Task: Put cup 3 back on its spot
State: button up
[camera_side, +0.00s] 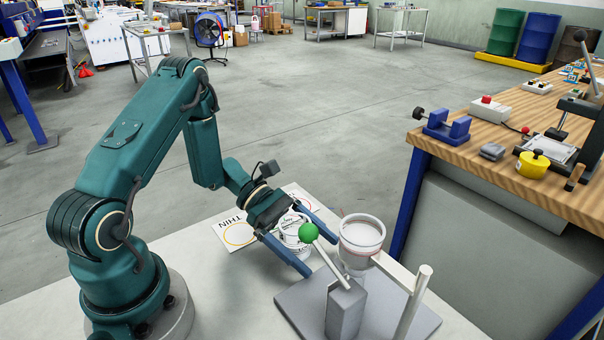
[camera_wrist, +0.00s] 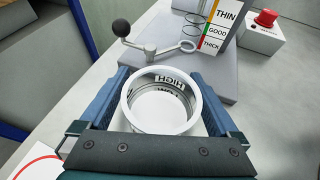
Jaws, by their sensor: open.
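A white cup (camera_side: 291,236) with dark print is between the two blue fingers of my gripper (camera_side: 320,254) in the side view. In the wrist view the cup (camera_wrist: 160,127) is seen from above, its round mouth open and the words HIGH and LOW inside. The gripper (camera_wrist: 160,78) is open, a finger on each side of the cup. No number is readable on it. A white sheet (camera_side: 222,242) marked THIN lies left of the cup, with a yellow circle showing. Its other spots are partly hidden by the arm. The cup's underside is hidden.
A grey stand plate (camera_side: 420,326) holds a post, a green-knobbed lever (camera_side: 308,232) and another pale cup (camera_side: 362,232) close to my right finger. The wrist view shows a black-knobbed lever (camera_wrist: 122,28), a THIN/GOOD/THICK card (camera_wrist: 222,22) and a red button (camera_wrist: 267,18).

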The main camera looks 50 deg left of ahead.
aim_at(282, 220)
jog(key=shift+r, duration=0.15)
jog(key=v, duration=1.1)
jog(key=shift+a, duration=0.1)
jog(key=shift+a+r, duration=0.1)
jog(key=shift+a, duration=0.15)
jog(key=shift+s+r, duration=0.1)
jog(key=shift+r, duration=0.05)
jog(key=s+d+r+m+y, duration=0.4)
jog(key=r+m+y, duration=0.1)
jog(key=m, duration=0.5)
jog(key=s+d+r+m+t+y, duration=0.1)
jog(key=s+d+r+m+y, duration=0.4)
jog(key=m, duration=0.6)
jog(key=y, duration=0.2)
jog(key=shift+d+r+m+y, duration=0.2)
jog(key=shift+m+y, duration=0.1)
jog(key=shift+y, duration=0.1)
